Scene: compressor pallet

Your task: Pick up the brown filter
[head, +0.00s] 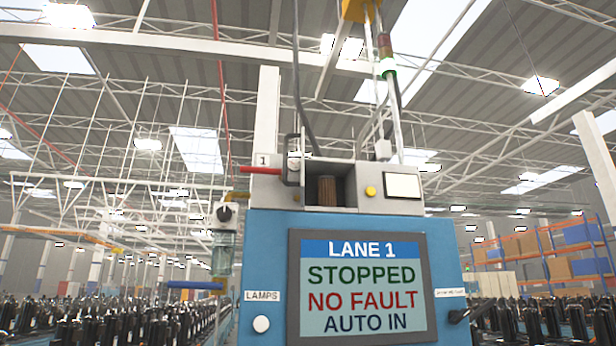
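The brown filter (327,191) is a ribbed cylinder standing upright in a grey open-fronted housing (343,208) on top of the blue machine cabinet (262,260). Only its front shows, and the housing's walls are around it. Neither of my grippers is in the head view, and nothing is touching the filter.
The cabinet carries a screen (363,287) reading "LANE 1 STOPPED NO FAULT AUTO IN". A red handle (260,170) juts out left of the housing. A yellow button (370,191) sits to its right. Rows of black compressors (560,320) stand on both sides.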

